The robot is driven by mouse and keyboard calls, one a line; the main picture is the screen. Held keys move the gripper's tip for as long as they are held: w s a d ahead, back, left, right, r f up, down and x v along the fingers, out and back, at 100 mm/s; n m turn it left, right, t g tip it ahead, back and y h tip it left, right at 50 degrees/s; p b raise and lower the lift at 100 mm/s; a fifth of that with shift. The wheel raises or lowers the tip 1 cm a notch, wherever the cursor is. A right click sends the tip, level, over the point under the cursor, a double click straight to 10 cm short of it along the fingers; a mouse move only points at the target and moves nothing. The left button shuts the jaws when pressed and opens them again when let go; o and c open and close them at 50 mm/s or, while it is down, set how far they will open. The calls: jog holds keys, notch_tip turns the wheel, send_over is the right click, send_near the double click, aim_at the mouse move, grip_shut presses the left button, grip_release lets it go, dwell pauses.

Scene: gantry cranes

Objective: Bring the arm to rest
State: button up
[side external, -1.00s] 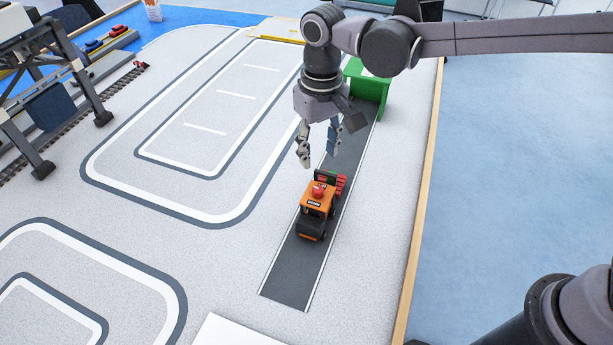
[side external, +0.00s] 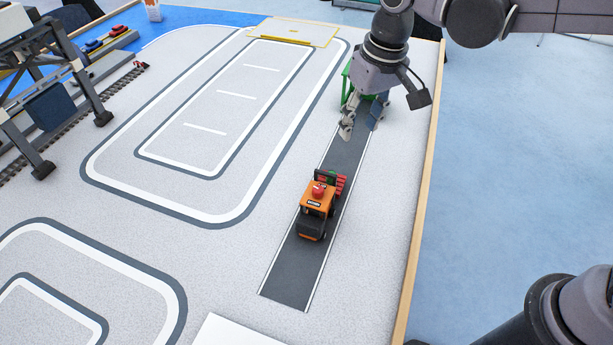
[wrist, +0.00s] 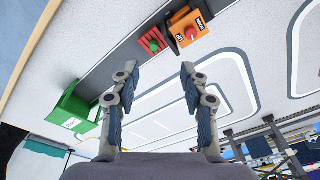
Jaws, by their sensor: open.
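My gripper (side external: 361,131) is open and empty. It hangs above the far part of the dark road strip (side external: 290,274), in front of the green box (side external: 347,84), which it partly hides in the side view. In the wrist view my gripper (wrist: 157,72) shows its two fingers spread apart with nothing between them. An orange toy truck (side external: 314,211) with a red knob on top stands on the strip, apart from the gripper and nearer the side camera. The truck (wrist: 188,27) is also at the top of the wrist view.
A red slatted piece (side external: 340,184) is at the truck's rear. A grey gantry crane (side external: 70,65) stands at the left over rails. A wooden edge (side external: 419,200) bounds the table at the right. The painted loops in the middle are clear.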

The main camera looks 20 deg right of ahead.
jog(key=s+d+f+t, duration=0.1)
jog(key=s+d+t, duration=0.2)
jog(key=s+d, duration=0.3)
jog(key=s+d+f+m+t, duration=0.1)
jog(key=s+d, duration=0.5)
jog(key=d, duration=0.6)
jog(key=shift+s+f+t+h, duration=0.3)
jog(key=shift+f+t, duration=0.2)
jog(key=shift+t, duration=0.4)
